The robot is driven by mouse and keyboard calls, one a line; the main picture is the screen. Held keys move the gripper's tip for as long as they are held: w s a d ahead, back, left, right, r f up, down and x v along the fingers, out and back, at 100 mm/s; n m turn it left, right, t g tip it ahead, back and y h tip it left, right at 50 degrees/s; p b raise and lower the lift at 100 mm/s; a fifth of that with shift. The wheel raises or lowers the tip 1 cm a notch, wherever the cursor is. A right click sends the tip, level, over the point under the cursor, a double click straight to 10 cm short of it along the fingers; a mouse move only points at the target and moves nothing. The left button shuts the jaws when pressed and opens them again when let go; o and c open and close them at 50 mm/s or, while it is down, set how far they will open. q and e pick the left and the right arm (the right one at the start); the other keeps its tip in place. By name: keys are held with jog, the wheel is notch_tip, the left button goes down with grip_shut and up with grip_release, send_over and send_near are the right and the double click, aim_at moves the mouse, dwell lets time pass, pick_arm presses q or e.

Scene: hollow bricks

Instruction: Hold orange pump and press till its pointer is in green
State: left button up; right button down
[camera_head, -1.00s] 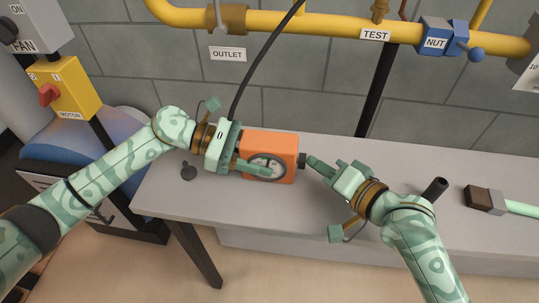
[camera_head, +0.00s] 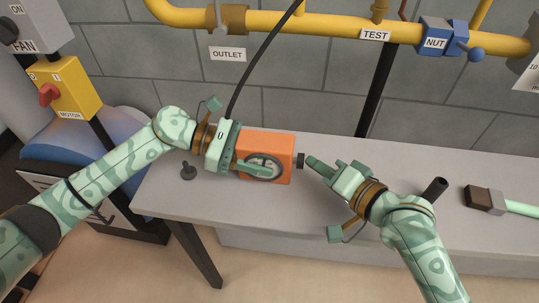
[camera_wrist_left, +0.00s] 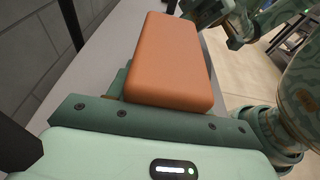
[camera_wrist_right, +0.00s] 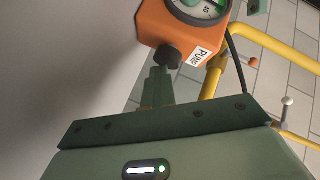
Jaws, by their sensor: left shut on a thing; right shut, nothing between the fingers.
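The orange pump (camera_head: 270,144) is a box with a round dial (camera_head: 276,166) on its front and a black plunger knob (camera_head: 300,161) on its right side. My left gripper (camera_head: 258,166) is shut on the pump from the left, one finger across the dial. The pump also fills the middle of the left wrist view (camera_wrist_left: 170,60). My right gripper (camera_head: 311,162) is shut and empty, its fingertips at the knob; I cannot tell if they touch. The right wrist view shows the knob (camera_wrist_right: 167,57) just beyond the fingers and part of the dial with green. The pointer cannot be read.
A grey bench (camera_head: 200,205) lies beneath. A small black peg (camera_head: 188,171) stands left, a dark tube (camera_head: 435,188) and a brown-black block (camera_head: 485,199) lie right. A black hose (camera_head: 247,75) rises behind the pump. Yellow pipes (camera_head: 300,24) cross the wall.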

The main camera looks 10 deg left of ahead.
jog(key=shift+d, duration=3.1)
pick_arm(q)
jog(key=shift+a, duration=0.1)
jog(key=o, duration=1)
jog(key=shift+c, duration=0.2)
jog(key=v, duration=1.2)
